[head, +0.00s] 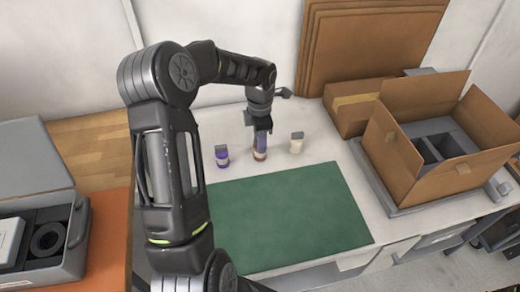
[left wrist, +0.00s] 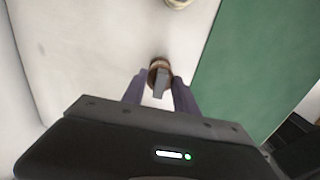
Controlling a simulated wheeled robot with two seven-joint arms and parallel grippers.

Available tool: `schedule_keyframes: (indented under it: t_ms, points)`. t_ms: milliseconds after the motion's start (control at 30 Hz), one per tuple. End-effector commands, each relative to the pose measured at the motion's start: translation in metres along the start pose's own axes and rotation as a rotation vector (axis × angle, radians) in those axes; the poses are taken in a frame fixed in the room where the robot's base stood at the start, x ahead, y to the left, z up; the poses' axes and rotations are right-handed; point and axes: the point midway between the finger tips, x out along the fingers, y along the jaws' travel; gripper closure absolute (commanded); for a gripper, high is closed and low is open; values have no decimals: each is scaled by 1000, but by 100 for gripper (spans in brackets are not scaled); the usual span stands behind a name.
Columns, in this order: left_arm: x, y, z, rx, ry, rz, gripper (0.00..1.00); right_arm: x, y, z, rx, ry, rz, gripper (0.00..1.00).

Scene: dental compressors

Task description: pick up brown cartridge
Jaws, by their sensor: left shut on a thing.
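The brown cartridge (head: 260,154) stands upright on the white table behind the green mat, with its lower part showing below my left gripper (head: 261,140). My left gripper points straight down and is shut on the cartridge. In the left wrist view the brown cartridge (left wrist: 158,68) shows between the two fingertips of the left gripper (left wrist: 160,84). I cannot tell whether its base touches the table. A purple cartridge (head: 222,158) stands to its left and a cream cartridge (head: 296,144) to its right. My right gripper is not in view.
The green mat (head: 290,215) lies in front, bare. An open cardboard box (head: 405,160) with grey dividers stands on a grey tray at the right, with a closed box (head: 350,108) behind it. A grey case (head: 75,240) sits on an orange surface at the left.

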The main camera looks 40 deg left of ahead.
Motion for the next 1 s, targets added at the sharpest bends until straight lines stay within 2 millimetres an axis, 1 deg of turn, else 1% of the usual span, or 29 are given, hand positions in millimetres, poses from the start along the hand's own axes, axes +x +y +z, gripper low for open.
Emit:
schedule_keyframes:
  t_ms: [33, 300, 367, 633, 733, 867, 1000]
  points:
    - [0, 0, 0, 0, 0, 0, 74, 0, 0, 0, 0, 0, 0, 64]
    - [0, 0, 0, 0, 0, 0, 96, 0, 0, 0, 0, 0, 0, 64]
    - [0, 0, 0, 0, 0, 0, 100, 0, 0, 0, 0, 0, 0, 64]
    - [0, 0, 0, 0, 0, 0, 100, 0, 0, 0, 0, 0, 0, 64]
    - [-5, 0, 0, 0, 0, 1, 100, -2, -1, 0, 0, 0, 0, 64]
    - [-21, 1, 1, 2, -1, 4, 100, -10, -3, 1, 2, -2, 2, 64]
    - [-48, 1, 1, 0, -1, 3, 100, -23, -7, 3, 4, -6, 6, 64]
